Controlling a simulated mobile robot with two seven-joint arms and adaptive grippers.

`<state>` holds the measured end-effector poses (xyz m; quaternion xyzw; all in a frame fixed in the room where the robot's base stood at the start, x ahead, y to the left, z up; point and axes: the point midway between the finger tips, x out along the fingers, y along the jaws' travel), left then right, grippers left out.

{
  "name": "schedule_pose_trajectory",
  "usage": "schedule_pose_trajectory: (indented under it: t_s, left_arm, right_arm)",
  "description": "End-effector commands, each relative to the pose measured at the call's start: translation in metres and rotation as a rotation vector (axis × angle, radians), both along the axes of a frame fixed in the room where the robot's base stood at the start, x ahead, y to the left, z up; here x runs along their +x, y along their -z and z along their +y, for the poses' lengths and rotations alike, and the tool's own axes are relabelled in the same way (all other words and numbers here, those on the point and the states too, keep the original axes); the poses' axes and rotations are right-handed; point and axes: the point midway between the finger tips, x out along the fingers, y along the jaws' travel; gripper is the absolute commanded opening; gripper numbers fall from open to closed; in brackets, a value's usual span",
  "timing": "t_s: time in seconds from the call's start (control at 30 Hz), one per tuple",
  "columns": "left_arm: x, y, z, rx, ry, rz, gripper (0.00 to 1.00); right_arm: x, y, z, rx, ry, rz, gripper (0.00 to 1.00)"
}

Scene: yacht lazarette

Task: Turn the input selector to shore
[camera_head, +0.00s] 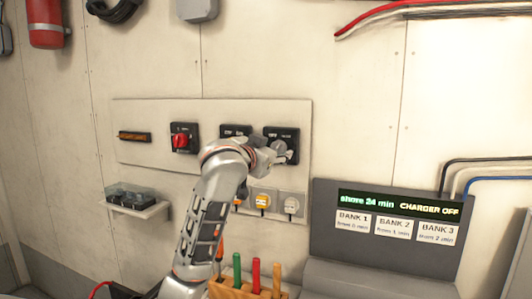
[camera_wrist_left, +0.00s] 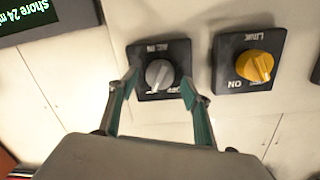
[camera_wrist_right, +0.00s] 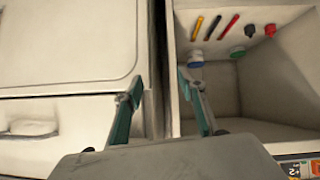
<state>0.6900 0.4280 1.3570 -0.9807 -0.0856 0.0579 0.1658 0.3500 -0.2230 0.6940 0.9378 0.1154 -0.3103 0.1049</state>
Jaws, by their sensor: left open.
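A black square plate with a grey rotary knob (camera_head: 279,148) is at the right end of the wall panel; it seems to be the input selector. In the left wrist view, where lettering is upside down, the grey knob (camera_wrist_left: 159,74) carries a label that seems to read AC IN; its pointer setting is unclear. My left gripper (camera_head: 283,156) is at this knob. In the left wrist view its open fingers (camera_wrist_left: 161,84) stand on either side of the knob; contact cannot be told. My right gripper (camera_wrist_right: 160,88) is open and empty, outside the head view.
A yellow knob (camera_wrist_left: 255,66) sits beside the grey one. A red knob (camera_head: 181,140) is farther left on the panel. A display (camera_head: 400,203) reads shore 24 min, CHARGER OFF. Sockets (camera_head: 262,201) and a rack of coloured handles (camera_head: 255,290) lie below the panel.

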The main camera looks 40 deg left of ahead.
Motion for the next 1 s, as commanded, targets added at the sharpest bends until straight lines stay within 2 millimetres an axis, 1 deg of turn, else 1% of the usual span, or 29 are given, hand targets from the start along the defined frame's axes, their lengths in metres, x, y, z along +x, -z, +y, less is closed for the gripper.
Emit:
schedule_pose_trajectory:
  t_s: [0.17, 0.3, 0.4, 0.5, 0.6, 0.7, 1.0]
  left_arm:
    - [-0.031, -0.004, -0.007, 0.000, 0.003, -0.005, 0.49]
    - [-0.060, -0.006, -0.012, 0.000, 0.002, -0.005, 0.49]
    - [-0.078, -0.007, -0.015, 0.000, 0.001, -0.004, 0.49]
    - [-0.093, -0.009, -0.018, -0.002, 0.002, -0.004, 0.49]
    - [-0.102, -0.009, -0.020, 0.000, 0.001, -0.002, 0.49]
    - [-0.107, -0.009, -0.020, -0.001, 0.000, -0.002, 0.49]
    - [-0.108, -0.009, -0.020, 0.000, -0.001, -0.001, 0.49]
  right_arm:
    - [0.001, -0.001, 0.000, -0.001, 0.000, -0.002, 0.40]
    - [0.001, -0.001, -0.001, -0.002, -0.001, -0.002, 0.40]
    - [0.001, -0.001, -0.001, -0.002, -0.001, -0.002, 0.40]
    - [0.001, -0.001, -0.001, -0.002, -0.001, -0.002, 0.40]
    - [0.001, -0.001, -0.001, -0.002, -0.001, -0.002, 0.40]
    - [0.001, -0.001, -0.001, -0.002, -0.001, -0.002, 0.40]
    - [0.001, -0.001, -0.001, -0.001, -0.001, -0.003, 0.40]
